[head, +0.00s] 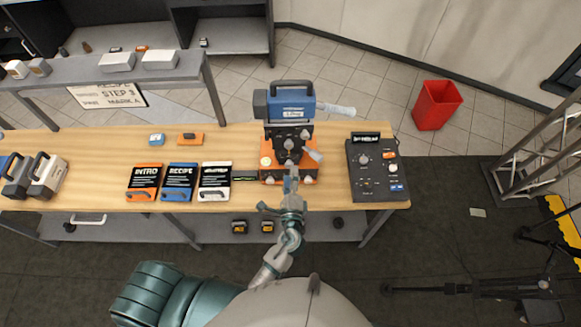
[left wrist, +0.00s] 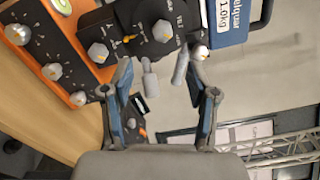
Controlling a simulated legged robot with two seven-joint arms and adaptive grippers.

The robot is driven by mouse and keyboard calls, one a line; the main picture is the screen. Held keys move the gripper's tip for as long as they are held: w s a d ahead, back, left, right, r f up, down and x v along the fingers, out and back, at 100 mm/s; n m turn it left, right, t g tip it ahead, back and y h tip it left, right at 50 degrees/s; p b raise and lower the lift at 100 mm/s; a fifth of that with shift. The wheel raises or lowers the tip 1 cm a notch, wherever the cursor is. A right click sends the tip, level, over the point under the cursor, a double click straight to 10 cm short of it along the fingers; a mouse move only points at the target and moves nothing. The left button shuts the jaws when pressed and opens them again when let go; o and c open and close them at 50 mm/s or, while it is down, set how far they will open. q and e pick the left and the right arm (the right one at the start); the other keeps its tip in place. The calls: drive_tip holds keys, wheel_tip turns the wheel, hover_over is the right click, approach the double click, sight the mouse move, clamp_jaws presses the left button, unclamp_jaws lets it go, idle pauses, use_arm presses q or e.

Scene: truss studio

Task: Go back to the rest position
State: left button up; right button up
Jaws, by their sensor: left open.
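My left gripper (head: 290,182) reaches over the front of the wooden table, at the near side of a device with an orange base (head: 272,160). In the left wrist view the left gripper (left wrist: 163,72) has its two fingers spread apart, with nothing held between them. The device's orange panel with silver knobs (left wrist: 58,45) lies beside the left finger there, and its black body (left wrist: 150,25) is beyond the fingertips. A blue block marked 1.0kg (left wrist: 226,22) is at the upper right. Whether a finger touches the device I cannot tell. My right gripper is not in view.
A black control box (head: 374,185) stands on the table right of the device. Orange, blue and white cards (head: 180,183) lie to the left. A red bin (head: 436,104) stands on the floor at the right, near a metal truss (head: 535,150).

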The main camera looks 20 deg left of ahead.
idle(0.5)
use_arm(q)
drive_tip(key=s+a+f+n+g+h+b, duration=0.15)
drive_tip(key=s+f+g, duration=0.3)
drive_tip(key=f, duration=1.45)
drive_tip(key=s+f+n+g+h+b, duration=0.2)
drive_tip(key=s+f+n+g+h, duration=0.3)
drive_tip(key=f, duration=1.5)
drive_tip(key=s+a+f+n+g+b, duration=0.1)
drive_tip(key=s+a+f+n+g, duration=0.1)
drive_tip(key=s+f, duration=0.5)
drive_tip(key=s+a+f+n+g+y+b, duration=0.1)
drive_tip(key=s+a+f+n, duration=0.3)
drive_tip(key=s+f, duration=0.4)
drive_tip(key=s+a+f+n+g+b, duration=0.1)
drive_tip(key=s+a+f+n+g, duration=0.2)
drive_tip(key=s, duration=1.4)
wheel_tip(320, 180, down, 4)
drive_tip(key=shift+s+a+f+n+g, duration=0.15)
drive_tip(key=shift+s+a+n+g, duration=0.2)
drive_tip(key=shift+a, duration=0.35)
drive_tip(key=shift+w+y, duration=0.15)
drive_tip(key=shift+y, duration=0.1)
